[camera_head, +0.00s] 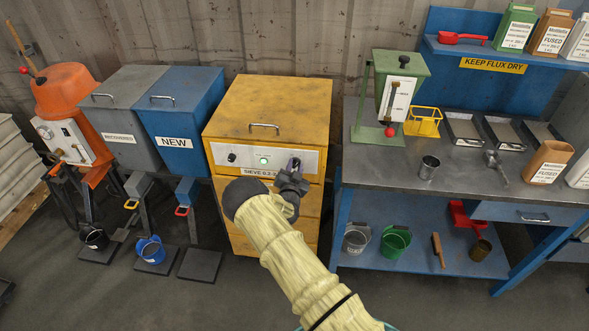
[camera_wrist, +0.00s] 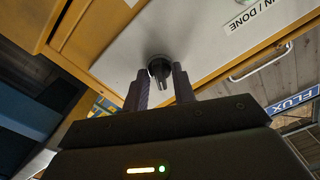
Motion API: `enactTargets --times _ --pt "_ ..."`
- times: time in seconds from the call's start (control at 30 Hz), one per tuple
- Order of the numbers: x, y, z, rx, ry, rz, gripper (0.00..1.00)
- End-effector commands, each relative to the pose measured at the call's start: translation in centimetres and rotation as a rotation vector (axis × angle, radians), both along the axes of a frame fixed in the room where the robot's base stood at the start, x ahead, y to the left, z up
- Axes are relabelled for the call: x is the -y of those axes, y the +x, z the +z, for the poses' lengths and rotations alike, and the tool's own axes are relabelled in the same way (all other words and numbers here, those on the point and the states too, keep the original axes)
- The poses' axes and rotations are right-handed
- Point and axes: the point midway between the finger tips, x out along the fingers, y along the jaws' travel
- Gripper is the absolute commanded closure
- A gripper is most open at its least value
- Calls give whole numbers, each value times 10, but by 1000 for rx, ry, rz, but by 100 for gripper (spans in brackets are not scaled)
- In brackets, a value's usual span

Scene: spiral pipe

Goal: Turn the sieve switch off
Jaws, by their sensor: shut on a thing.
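The sieve is a yellow cabinet (camera_head: 265,110) with a pale control panel (camera_head: 228,158) on its front. A green light (camera_head: 263,161) glows on the panel, and a small black knob (camera_head: 232,157) sits at its left. My gripper (camera_head: 294,168) is at the panel's right end and hides much of what it touches. In the wrist view, my gripper (camera_wrist: 160,86) has its two fingers on either side of the dark sieve switch (camera_wrist: 159,66), a round knob on the panel, and is shut on it. A label ending "N / DONE" (camera_wrist: 255,14) is beside it.
Grey and blue bins (camera_head: 189,105) stand left of the sieve, with an orange machine (camera_head: 65,95) farther left. A grey-topped workbench (camera_head: 385,158) with a green hopper (camera_head: 403,80) is close on the right. Open floor lies in front.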

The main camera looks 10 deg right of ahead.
Motion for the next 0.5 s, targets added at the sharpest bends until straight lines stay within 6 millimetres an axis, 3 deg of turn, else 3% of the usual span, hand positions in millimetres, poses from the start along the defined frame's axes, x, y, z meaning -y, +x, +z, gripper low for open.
enactTargets --times 0.5 --pt "0 0 -5 -109 -338 0 97"
